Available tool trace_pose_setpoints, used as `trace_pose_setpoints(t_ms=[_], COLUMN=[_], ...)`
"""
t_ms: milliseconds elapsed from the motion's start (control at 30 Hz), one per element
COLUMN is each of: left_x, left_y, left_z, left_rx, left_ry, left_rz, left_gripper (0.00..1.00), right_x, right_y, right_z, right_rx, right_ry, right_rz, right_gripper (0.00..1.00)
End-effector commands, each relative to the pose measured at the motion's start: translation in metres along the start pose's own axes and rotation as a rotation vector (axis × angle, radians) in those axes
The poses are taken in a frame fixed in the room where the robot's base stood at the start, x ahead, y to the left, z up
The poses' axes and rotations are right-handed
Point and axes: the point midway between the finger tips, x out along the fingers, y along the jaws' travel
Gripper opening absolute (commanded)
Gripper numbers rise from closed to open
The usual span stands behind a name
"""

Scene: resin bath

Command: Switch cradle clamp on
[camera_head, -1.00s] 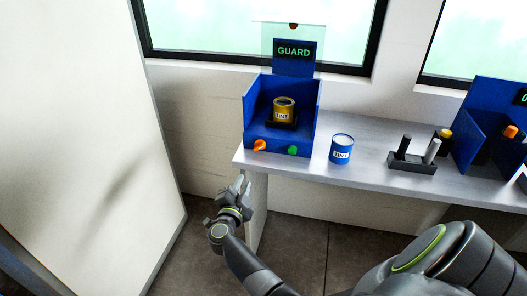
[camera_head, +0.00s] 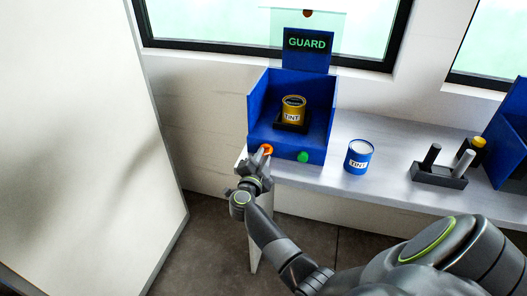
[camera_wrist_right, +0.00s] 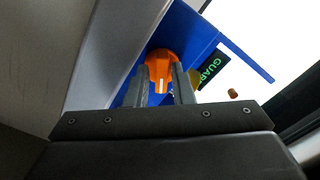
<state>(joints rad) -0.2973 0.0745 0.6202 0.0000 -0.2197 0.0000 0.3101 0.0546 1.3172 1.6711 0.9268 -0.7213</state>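The blue guard box (camera_head: 262,108) stands at the left end of the bench, with a yellow tint tin (camera_head: 293,110) in a dark cradle (camera_head: 288,127) inside. On its front are an orange knob (camera_head: 268,149) at left and a green button (camera_head: 303,157) at right. No label shows which one is the clamp switch. My right gripper (camera_head: 261,155) is at the orange knob. In the right wrist view the gripper (camera_wrist_right: 162,88) has its fingers apart, with the orange knob (camera_wrist_right: 161,64) between or just beyond their tips; contact cannot be told. My left gripper is out of view.
A blue tint tin (camera_head: 359,157) stands right of the box. A dark holder (camera_head: 438,176) with upright rods and another blue box (camera_head: 508,135) stand farther right. A clear guard panel (camera_head: 338,32) rises behind the sign. A white panel (camera_head: 90,150) fills the left.

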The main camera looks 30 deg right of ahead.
Motion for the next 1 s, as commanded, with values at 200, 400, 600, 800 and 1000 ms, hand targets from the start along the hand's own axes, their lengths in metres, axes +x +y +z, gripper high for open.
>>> trace_pose_setpoints(t_ms=[200,400,600,800,1000], left_x=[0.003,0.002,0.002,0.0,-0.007], left_y=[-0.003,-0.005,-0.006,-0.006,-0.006], left_z=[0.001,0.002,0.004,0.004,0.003], left_rx=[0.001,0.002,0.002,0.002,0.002], left_ry=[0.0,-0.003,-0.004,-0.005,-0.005], left_rz=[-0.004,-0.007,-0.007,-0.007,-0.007], left_gripper=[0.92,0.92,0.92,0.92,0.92], right_x=[0.004,0.004,0.004,0.004,0.004], right_y=[0.001,0.001,0.001,0.001,0.0], right_z=[-0.002,-0.002,-0.002,-0.002,-0.003], right_rx=[-0.001,0.0,0.0,0.01,0.099], right_ry=[0.0,0.0,0.0,0.0,0.001], right_rz=[0.0,0.0,0.0,0.001,0.0], right_gripper=[0.21,0.21,0.0,0.0,0.0])
